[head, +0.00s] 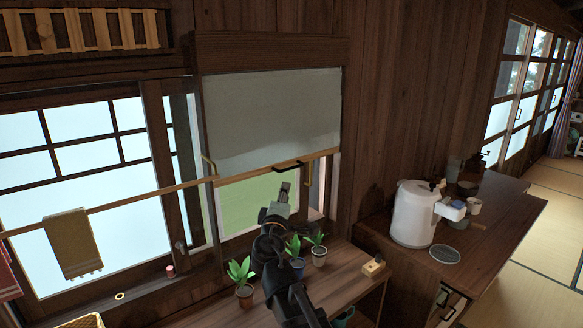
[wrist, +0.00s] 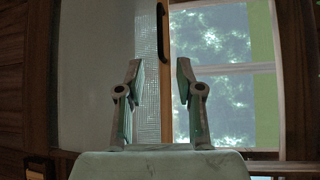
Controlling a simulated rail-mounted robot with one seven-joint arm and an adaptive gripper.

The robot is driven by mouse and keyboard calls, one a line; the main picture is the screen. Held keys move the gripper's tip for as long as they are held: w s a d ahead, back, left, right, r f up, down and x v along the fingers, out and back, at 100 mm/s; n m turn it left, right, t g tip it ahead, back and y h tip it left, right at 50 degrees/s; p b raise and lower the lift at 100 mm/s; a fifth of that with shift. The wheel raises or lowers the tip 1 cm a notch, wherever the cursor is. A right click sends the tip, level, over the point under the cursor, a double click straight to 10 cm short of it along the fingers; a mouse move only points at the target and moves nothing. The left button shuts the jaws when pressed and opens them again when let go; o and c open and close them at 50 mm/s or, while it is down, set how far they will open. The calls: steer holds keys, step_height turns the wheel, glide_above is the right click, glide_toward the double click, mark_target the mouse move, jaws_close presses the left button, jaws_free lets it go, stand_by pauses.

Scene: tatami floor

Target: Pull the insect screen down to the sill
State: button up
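The insect screen (head: 272,120) is a grey sheet hanging from a dark wooden box over the right window. Its wooden bottom bar (head: 245,176) is partway down, with open window below it. A dark pull handle (head: 288,166) sits on the bar. In the wrist view the screen (wrist: 100,75) is at left, the bar (wrist: 167,110) runs upright, and the handle (wrist: 161,32) is near the top. My gripper (head: 284,190) is just below the handle. In the wrist view my gripper (wrist: 160,75) is open, with the bar showing between its fingers; nothing is held. The sill is mostly hidden.
Potted plants (head: 298,262) stand on the wooden counter (head: 345,282) below the window, close to my arm. Brass hooks (head: 309,170) flank the screen. A towel (head: 72,243) hangs on a rod at left. A white water boiler (head: 413,214) stands on the right counter.

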mark_target(292, 168)
steer(key=w+p, duration=0.1)
steer(key=w, duration=0.4)
steer(key=w+r+p, duration=0.1)
steer(key=w, duration=0.4)
steer(key=w+r+p, duration=0.1)
steer(key=w+p, duration=0.1)
steer(key=w, duration=0.2)
steer(key=shift+w+d, duration=0.35)
steer(key=shift+w, duration=0.05)
steer(key=shift+c, duration=0.3)
jaws_close()
